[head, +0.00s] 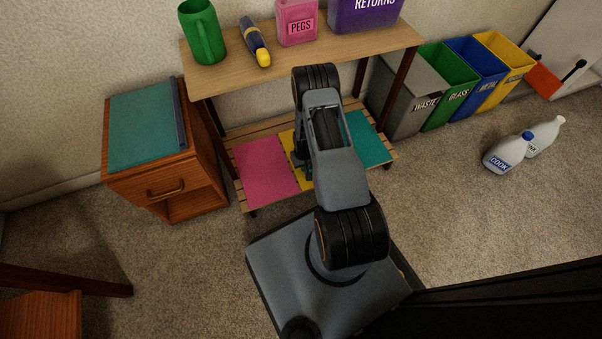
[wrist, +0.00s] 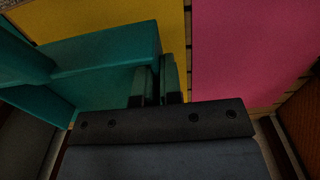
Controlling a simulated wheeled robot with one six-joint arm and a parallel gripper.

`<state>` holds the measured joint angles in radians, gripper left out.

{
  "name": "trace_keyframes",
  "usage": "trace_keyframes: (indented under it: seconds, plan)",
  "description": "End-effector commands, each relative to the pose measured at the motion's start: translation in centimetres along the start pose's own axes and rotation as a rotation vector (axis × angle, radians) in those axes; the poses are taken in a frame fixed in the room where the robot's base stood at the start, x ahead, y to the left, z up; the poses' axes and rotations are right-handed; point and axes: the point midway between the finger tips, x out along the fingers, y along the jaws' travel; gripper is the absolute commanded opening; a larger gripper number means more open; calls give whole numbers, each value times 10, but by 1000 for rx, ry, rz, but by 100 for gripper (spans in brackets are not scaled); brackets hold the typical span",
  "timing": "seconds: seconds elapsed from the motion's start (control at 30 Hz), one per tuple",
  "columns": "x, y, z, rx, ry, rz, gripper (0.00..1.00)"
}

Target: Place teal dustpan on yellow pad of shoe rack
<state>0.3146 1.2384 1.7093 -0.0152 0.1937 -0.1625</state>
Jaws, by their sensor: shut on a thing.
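The teal dustpan (wrist: 108,50) fills the left of the wrist view, and my gripper (wrist: 158,80) is shut on it. The yellow pad (wrist: 120,14) shows beyond the dustpan, which covers part of it in that view. I cannot tell whether the dustpan touches the pad. In the head view, the yellow pad (head: 288,144) is a narrow strip on the lower shelf of the shoe rack (head: 232,134), mostly hidden behind my arm. The dustpan and my fingertips are hidden or too unclear to make out there.
A pink pad (head: 265,170) and a teal pad (head: 368,140) flank the yellow one. A wooden cabinet (head: 190,150) stands left, and waste bins (head: 408,98) stand right.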

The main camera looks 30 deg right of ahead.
Motion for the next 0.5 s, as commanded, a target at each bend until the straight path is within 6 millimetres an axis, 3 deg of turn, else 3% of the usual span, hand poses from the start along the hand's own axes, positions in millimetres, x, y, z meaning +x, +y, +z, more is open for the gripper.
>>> trace_keyframes:
  seconds: [0.27,0.5]
  plan:
    - [12,-9,-2,-3,1,0,0]
    - [43,-13,-2,-1,1,1,0]
